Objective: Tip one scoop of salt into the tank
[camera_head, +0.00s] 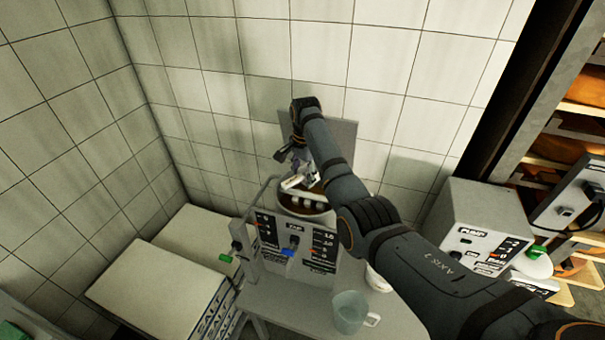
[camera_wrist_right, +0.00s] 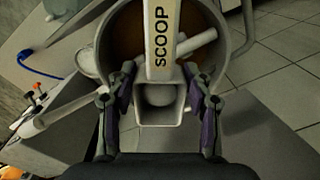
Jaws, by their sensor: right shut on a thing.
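The tank (camera_head: 300,226) stands on a small table with a round open top and a front panel marked TAP. Brown contents (camera_wrist_right: 128,42) show inside its rim in the right wrist view. My right gripper (camera_head: 292,168) is over the tank's opening. It is shut on the scoop (camera_wrist_right: 160,40), whose pale handle reads SCOOP. The square end of the scoop lies between the fingers (camera_wrist_right: 159,88), with a pale rounded shape in its opening; I cannot tell whether that is salt. White bars cross the tank's opening. My left gripper is out of view.
White-topped stacks (camera_head: 150,280) marked SALT stand left of the tank. A clear mug (camera_head: 349,311) is on the table (camera_head: 285,308) in front. A PUMP box (camera_head: 478,228) and shelves with cheese wheels (camera_head: 560,150) are at right. A tiled wall is close behind.

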